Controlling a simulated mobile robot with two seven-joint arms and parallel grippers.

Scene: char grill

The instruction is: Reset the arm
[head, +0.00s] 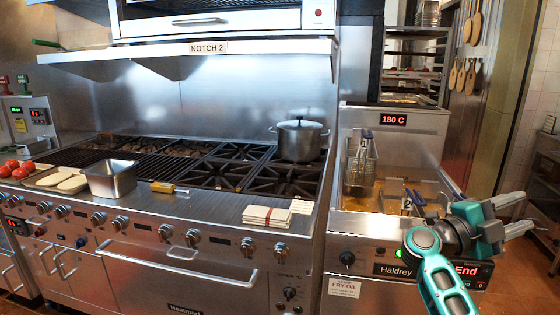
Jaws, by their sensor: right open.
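My right gripper (522,214) is at the right of the head view, in front of the fryer (378,228). Its teal and black wrist comes up from the lower right, and its grey fingers point right and stand apart. It is open, with nothing seen between the fingers. The gripper is clear of the grill counter, and part of the fryer's front panel is hidden behind the arm. My left gripper is not in the head view.
A steel pot (299,139) stands on the right rear burners. A steel pan (111,180), a yellow-handled tool (169,188) and folded towels (267,217) lie along the front ledge. Buns (73,184) and tomatoes (12,167) are at left. A fryer basket (360,172) hangs over the fryer.

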